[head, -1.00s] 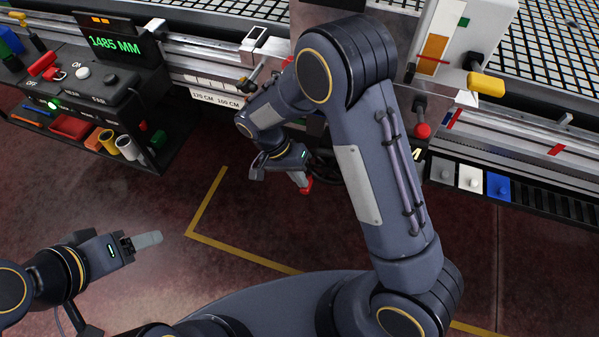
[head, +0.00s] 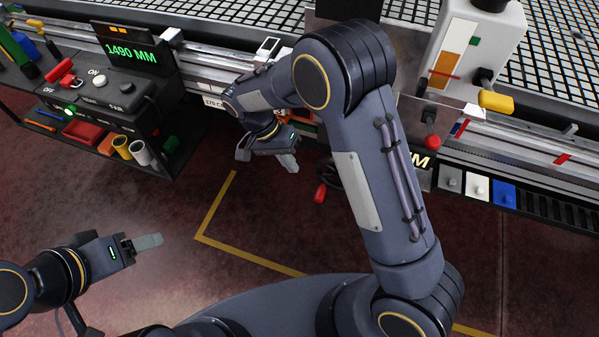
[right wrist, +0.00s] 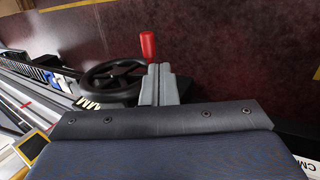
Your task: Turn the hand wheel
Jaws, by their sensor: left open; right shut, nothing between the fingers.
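The hand wheel (head: 335,178) is black with a red handle (head: 320,193). In the head view it is partly hidden behind my right arm. My right gripper (head: 291,164) is shut and empty, to the left of the red handle and apart from it. In the right wrist view the shut fingers (right wrist: 160,84) overlap the edge of the wheel (right wrist: 108,88), with the red handle (right wrist: 148,45) just above the fingertips in the picture. My left gripper (head: 150,241) is open and empty above the floor, far from the wheel.
A digital display (head: 131,53) reads 1490 MM above a control box (head: 105,95) with ON and EAR labels. A yellow lever (head: 496,101) and a red knob (head: 432,142) stick out at the right. The floor in front, with yellow lines (head: 215,210), is clear.

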